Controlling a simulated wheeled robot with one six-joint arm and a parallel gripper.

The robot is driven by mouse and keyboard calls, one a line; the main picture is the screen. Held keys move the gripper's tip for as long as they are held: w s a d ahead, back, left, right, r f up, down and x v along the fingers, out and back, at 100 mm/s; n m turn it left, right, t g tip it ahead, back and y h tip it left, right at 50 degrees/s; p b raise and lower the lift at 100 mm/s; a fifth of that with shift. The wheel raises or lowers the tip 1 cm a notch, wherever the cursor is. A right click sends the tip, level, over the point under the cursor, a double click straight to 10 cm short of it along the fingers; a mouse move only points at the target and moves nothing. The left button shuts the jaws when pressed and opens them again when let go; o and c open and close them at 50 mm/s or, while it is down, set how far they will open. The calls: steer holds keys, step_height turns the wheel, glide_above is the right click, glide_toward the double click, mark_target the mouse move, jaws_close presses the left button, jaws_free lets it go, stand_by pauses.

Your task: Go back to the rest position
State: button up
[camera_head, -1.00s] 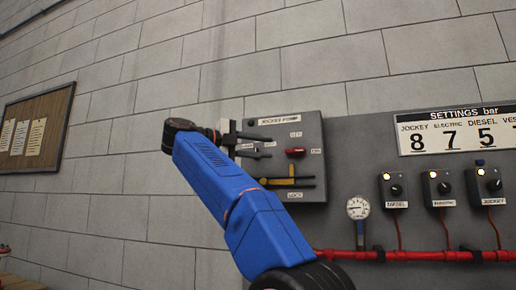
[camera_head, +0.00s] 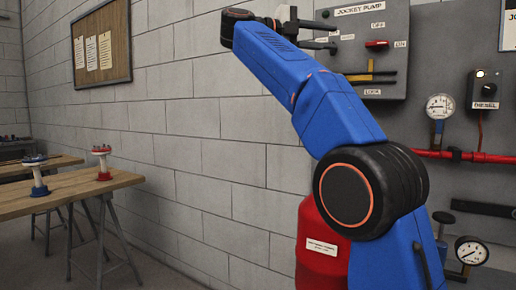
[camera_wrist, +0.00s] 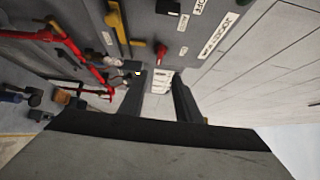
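My gripper (camera_head: 306,32) is at the upper middle of the head view, at the end of my blue arm, in front of the left part of the grey jockey pump panel (camera_head: 390,22). In the wrist view my gripper (camera_wrist: 159,88) shows two dark fingers standing apart, with a white label behind the gap and nothing held. The panel's red switch handle (camera_head: 377,44) is between the OFF and ON labels, pointing sideways. A yellow lever (camera_head: 359,77) is below it, near the LOCK label. Whether the gripper touches the panel is unclear.
A wooden table (camera_head: 70,190) at left bears a blue-based valve (camera_head: 38,178) and a red one (camera_head: 103,163). A red cylinder (camera_head: 318,245) stands behind my arm. Red pipe (camera_head: 480,157) and gauges (camera_head: 440,106) are at right.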

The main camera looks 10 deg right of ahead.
step_height(320, 180, up, 10)
steer(key=w+d+n+t+h, duration=0.1)
steer(key=d+n+t+h, duration=0.15)
steer(key=n+t, duration=0.7)
steer(key=s+a+f+n+t+y, duration=0.2)
steer(key=a+f+n+t+y, duration=0.25)
steer(key=f+n+y, duration=0.85)
steer(key=s+a+f+n+t+y, duration=0.1)
steer(key=a+f+n+t+y, duration=0.3)
steer(key=f+n+y, duration=0.95)
steer(key=s+d+f+g+h, duration=0.1)
steer(key=s+f+g, duration=0.25)
steer(key=f, duration=0.65)
steer(key=s+f+m+g+h, duration=0.15)
steer(key=s+f, duration=0.35)
steer(key=f, duration=0.5)
steer(key=s+d+f+n+g+h, duration=0.1)
steer(key=s+f+g, duration=0.35)
steer(key=f, duration=0.55)
steer(key=s+d+f+g+h, duration=0.1)
steer(key=s+d+f+g, duration=0.1)
steer(key=s+f, duration=0.7)
steer(key=s+d+f+g+h, duration=0.1)
steer(key=s+d+f+g, duration=0.2)
steer(key=s+f, duration=0.7)
step_height(320, 180, down, 2)
steer(key=shift+s+f+m+g+h, duration=0.15)
steer(key=shift+f+m+g+h, duration=0.1)
steer(key=shift+m+g+h, duration=0.15)
